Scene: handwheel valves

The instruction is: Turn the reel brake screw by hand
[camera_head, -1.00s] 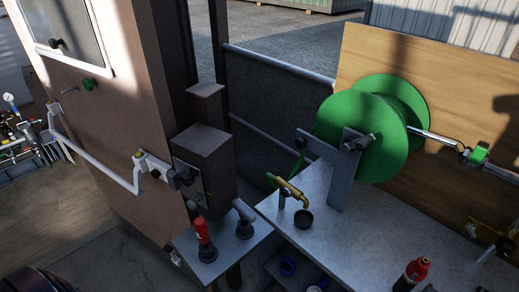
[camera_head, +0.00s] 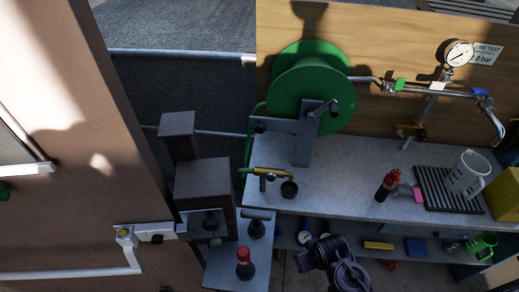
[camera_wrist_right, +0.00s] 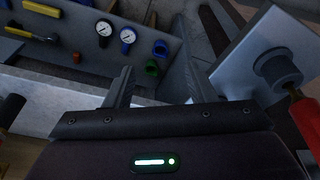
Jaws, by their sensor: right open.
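The green reel (camera_head: 300,90) stands on a grey bracket (camera_head: 305,140) at the back of the metal bench. A dark crank-like handle (camera_head: 330,110) sits at the bracket's top right, and a small dark knob (camera_head: 258,126) at the left end of its arm. I cannot tell for certain which is the brake screw. My right arm (camera_head: 340,268) shows at the bottom middle of the head view, in front of the bench and below the reel. In the wrist view my right gripper (camera_wrist_right: 158,90) is open, with nothing between its fingers. My left gripper is not in view.
A low stand with a red handle (camera_head: 243,257) is at left. Gauges (camera_wrist_right: 104,28) lie below the bench.

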